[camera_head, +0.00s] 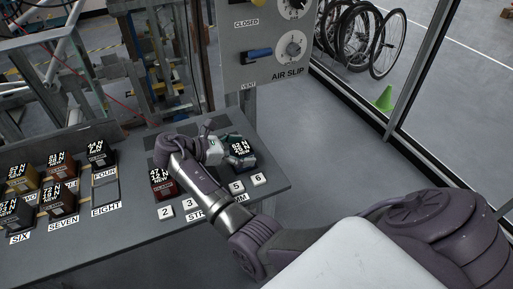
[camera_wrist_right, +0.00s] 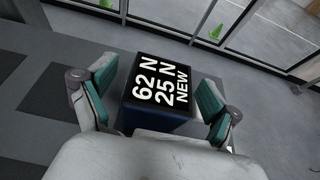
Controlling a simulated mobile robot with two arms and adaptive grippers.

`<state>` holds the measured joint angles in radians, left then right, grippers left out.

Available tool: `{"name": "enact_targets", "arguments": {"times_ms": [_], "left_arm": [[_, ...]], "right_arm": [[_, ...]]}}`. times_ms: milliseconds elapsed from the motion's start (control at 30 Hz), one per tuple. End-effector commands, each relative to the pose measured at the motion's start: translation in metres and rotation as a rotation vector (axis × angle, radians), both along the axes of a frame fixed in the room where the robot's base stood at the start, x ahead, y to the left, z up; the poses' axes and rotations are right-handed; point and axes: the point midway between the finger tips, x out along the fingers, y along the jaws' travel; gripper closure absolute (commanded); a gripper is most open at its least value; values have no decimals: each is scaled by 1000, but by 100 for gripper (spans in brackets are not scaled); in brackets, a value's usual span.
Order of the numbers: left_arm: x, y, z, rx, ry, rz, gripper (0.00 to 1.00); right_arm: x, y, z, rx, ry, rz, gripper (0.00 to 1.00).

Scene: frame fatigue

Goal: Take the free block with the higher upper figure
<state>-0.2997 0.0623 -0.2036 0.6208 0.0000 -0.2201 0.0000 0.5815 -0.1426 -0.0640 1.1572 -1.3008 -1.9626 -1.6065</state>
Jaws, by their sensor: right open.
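A dark block (camera_wrist_right: 160,92) with a black top reading 62 N, 25 N, NEW sits on the grey bench; it also shows at the bench's right end in the head view (camera_head: 240,148). My right gripper (camera_wrist_right: 158,88) is open, with one teal-padded finger on each side of this block; gaps seem to show at the fingers. In the head view my right gripper (camera_head: 221,151) partly covers the block. A red block (camera_head: 162,186) with a black top reading 47 over what looks like 12 stands left of my right arm. My left gripper is out of view.
Several labelled blocks stand at the left, including one marked 44 N (camera_head: 97,152) by the FOUR label. White number tiles (camera_head: 259,180) line the bench front. A panel (camera_head: 265,45) with AIR SLIP and a blue handle rises behind. Empty dark pads (camera_wrist_right: 55,88) lie beside the block.

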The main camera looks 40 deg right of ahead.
Motion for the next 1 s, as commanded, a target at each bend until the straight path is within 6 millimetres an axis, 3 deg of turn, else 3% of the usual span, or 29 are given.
{"name": "enact_targets", "arguments": {"times_ms": [133, 267, 467, 733, 1000], "left_arm": [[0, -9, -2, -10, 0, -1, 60], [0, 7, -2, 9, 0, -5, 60], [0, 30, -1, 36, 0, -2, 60], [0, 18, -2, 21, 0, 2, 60], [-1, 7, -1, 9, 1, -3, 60]], "right_arm": [[0, 3, 0, 0, 0, 1, 10], [0, 2, 0, 0, 0, 1, 10], [0, 2, 0, 0, 0, 0, 44], [0, 2, 0, 0, 0, 0, 89], [0, 2, 1, -1, -1, 0, 90]]}}
